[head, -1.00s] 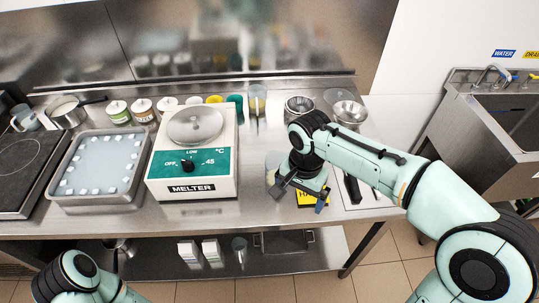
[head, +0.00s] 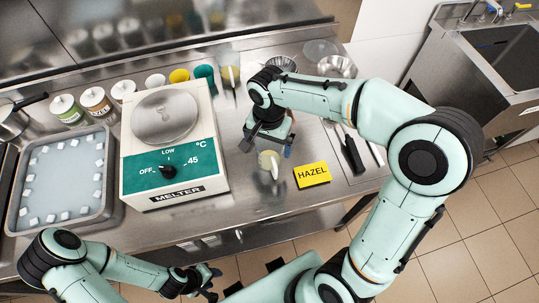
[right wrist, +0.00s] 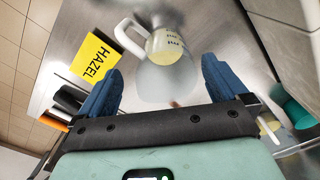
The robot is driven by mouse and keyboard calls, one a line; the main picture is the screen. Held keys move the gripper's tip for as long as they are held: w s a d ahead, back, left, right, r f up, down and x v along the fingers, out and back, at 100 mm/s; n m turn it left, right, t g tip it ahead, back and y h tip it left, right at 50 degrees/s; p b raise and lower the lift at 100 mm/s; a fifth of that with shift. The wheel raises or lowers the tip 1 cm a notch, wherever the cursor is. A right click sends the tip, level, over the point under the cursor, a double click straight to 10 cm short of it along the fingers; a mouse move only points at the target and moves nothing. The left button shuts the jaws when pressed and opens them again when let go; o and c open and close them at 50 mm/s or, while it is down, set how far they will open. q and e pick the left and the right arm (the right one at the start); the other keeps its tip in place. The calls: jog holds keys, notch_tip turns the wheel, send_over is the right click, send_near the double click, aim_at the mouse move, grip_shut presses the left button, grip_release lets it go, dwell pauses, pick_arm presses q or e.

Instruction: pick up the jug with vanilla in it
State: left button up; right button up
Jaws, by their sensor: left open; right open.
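A small clear jug (head: 268,160) with pale yellow content and a white handle stands on the steel counter, left of a yellow HAZEL sign (head: 311,175). In the right wrist view this jug (right wrist: 165,48) is ahead of the fingers, its handle pointing left. My right gripper (head: 268,144) is open and empty, on the far side of the jug and apart from it. A second clear jug (head: 229,78) stands at the back beside a teal cup; its content is hard to make out. My left gripper (head: 207,284) is open and empty in front of the counter.
A white melter (head: 175,150) stands left of the jug, with a tray (head: 60,175) of white pieces beyond it. Lidded tubs (head: 95,100) and a teal cup (head: 204,76) line the back. A black-handled tool (head: 352,155) lies right of the sign.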

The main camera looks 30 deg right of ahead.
jog(key=shift+w+f, duration=0.2)
jog(key=shift+f, duration=1.4)
jog(key=shift+w+f, duration=0.2)
jog(key=shift+f, duration=1.35)
jog(key=shift+c, duration=0.3)
jog(key=c, duration=0.9)
